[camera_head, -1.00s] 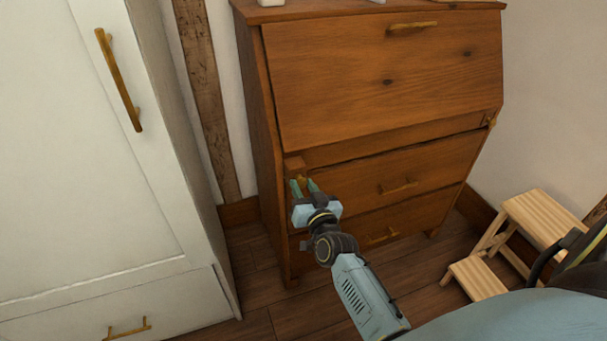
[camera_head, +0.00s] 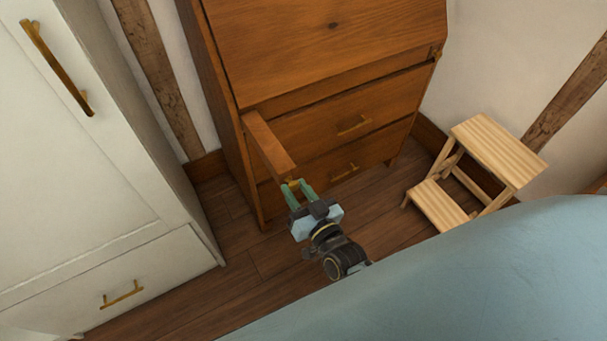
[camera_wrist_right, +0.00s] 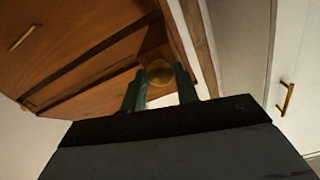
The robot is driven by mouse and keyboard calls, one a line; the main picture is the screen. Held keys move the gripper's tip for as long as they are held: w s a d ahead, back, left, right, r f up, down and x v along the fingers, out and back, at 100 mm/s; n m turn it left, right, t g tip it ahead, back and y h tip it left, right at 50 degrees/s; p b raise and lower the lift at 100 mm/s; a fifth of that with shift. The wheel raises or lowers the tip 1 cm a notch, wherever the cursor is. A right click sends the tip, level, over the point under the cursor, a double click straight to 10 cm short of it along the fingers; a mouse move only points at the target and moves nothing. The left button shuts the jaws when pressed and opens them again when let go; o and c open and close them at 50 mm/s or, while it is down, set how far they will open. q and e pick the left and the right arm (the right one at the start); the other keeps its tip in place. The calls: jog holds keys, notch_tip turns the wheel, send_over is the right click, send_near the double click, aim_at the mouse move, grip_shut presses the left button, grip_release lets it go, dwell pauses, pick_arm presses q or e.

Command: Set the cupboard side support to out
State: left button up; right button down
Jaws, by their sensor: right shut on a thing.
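The wooden cupboard (camera_head: 330,50) stands against the wall with its slanted front shut. Its left side support (camera_head: 268,146), a wooden bar, sticks well out from the front below the slanted panel. My right gripper (camera_head: 295,188) is shut on the small brass knob at the bar's front end. In the right wrist view the round brass knob (camera_wrist_right: 159,73) sits between my green fingers. A second support (camera_head: 434,54) with a brass knob sits flush at the cupboard's right side. My left gripper is not in view.
A white wardrobe (camera_head: 80,170) with brass handles stands at the left. A wooden step stool (camera_head: 470,165) stands to the right of the cupboard. Bare floor (camera_head: 240,275) lies in front. A large pale blue rounded surface fills the lower right.

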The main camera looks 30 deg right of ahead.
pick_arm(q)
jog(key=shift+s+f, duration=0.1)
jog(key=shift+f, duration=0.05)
pick_arm(e)
jog(key=shift+s, duration=0.45)
jog(key=c, duration=1.1)
grip_release()
jog(key=shift+o, duration=0.2)
jog(key=shift+s, duration=0.1)
jog(key=shift+s, duration=0.3)
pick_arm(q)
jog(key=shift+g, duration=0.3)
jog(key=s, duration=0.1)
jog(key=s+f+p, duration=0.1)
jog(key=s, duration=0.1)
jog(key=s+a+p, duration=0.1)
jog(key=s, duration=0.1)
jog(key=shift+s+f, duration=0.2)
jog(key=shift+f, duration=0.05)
pick_arm(e)
jog(key=s+d, duration=0.1)
jog(key=s, duration=1.1)
jog(key=shift+s, duration=0.3)
